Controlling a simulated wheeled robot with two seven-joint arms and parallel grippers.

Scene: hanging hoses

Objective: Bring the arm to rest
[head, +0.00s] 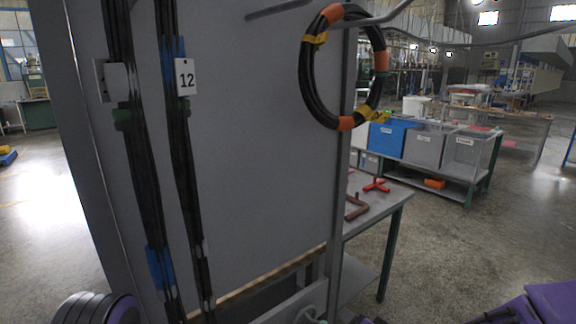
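Neither gripper shows in the head view. Purple and dark parts of my own arms show only at the bottom left and bottom right edges. A coiled black hose (305,80) with orange and yellow bands hangs from a grey hook (385,17) at the panel's right edge.
A tall grey panel (255,150) fills the centre left. Behind it on the right stands a table (385,205) with a red object (376,185) and a brown bracket (356,207). Farther back are a blue bin (388,138) and grey bins. Open floor lies to the right.

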